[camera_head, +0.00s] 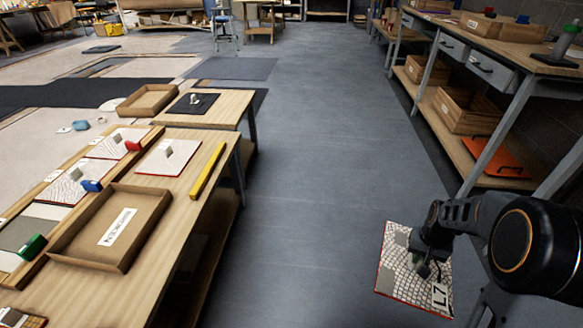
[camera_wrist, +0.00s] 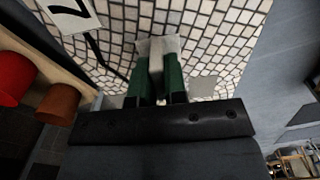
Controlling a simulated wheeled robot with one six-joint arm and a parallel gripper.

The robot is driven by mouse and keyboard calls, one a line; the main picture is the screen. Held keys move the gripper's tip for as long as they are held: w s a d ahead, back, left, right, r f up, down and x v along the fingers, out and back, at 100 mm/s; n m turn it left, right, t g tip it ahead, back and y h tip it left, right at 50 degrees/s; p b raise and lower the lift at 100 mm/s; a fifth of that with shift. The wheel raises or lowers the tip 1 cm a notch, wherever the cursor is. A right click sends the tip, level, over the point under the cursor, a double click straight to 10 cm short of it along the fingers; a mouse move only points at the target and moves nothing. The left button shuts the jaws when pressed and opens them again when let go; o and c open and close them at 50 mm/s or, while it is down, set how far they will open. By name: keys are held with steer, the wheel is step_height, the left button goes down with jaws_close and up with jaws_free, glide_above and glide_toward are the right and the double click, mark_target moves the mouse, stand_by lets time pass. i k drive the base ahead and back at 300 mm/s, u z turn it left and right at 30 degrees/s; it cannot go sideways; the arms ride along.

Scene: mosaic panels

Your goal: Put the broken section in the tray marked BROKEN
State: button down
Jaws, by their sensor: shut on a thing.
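My gripper (camera_head: 424,268) is shut on the handle of a mosaic section (camera_head: 405,262) marked L7. It holds the section in the air at the right, over the grey floor. The section has pale tiles, a red edge and plain grey patches among the tiles. In the wrist view, the green fingers (camera_wrist: 160,78) close on a pale handle (camera_wrist: 156,50) on the tiled face (camera_wrist: 225,35).
Other mosaic sections with handles (camera_head: 168,157) lie on the left table, beside a yellow level (camera_head: 207,171). A workbench (camera_head: 500,50) with drawers and wooden boxes (camera_head: 465,110) runs along the right. The floor (camera_head: 310,180) between is clear.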

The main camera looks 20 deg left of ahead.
mark_target(119, 225)
steer(key=i, duration=1.9)
steer(key=u, duration=2.6)
